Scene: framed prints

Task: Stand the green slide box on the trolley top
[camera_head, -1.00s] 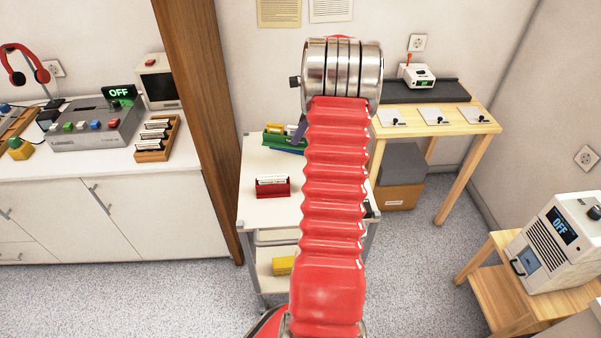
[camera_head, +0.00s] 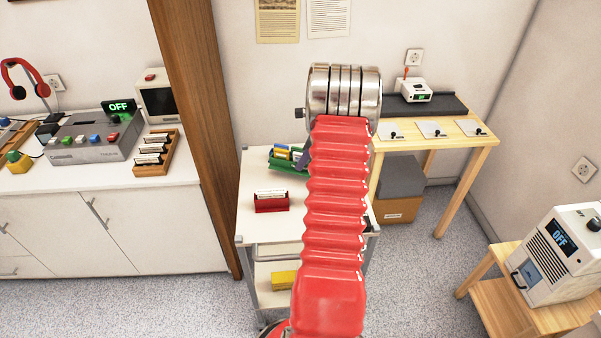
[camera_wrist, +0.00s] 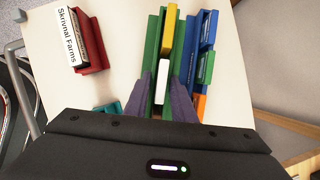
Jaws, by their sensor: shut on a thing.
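The green slide box (camera_wrist: 152,50), with yellow and white slides in it, is between the two purple fingers of my gripper (camera_wrist: 166,84) in the wrist view. The gripper is shut on it. In the head view the green box (camera_head: 286,164) shows over the back of the white trolley top (camera_head: 250,223), left of my wrist. I cannot tell whether its underside touches the top. My red arm hides the fingertips and the right side of the trolley there.
A red slide box (camera_head: 271,202) stands nearer on the trolley top. A blue box (camera_wrist: 192,38) is close beside the green one, on its far side. A teal piece (camera_wrist: 104,108) and an orange piece (camera_wrist: 200,107) lie near my gripper. The trolley's front-left top is clear.

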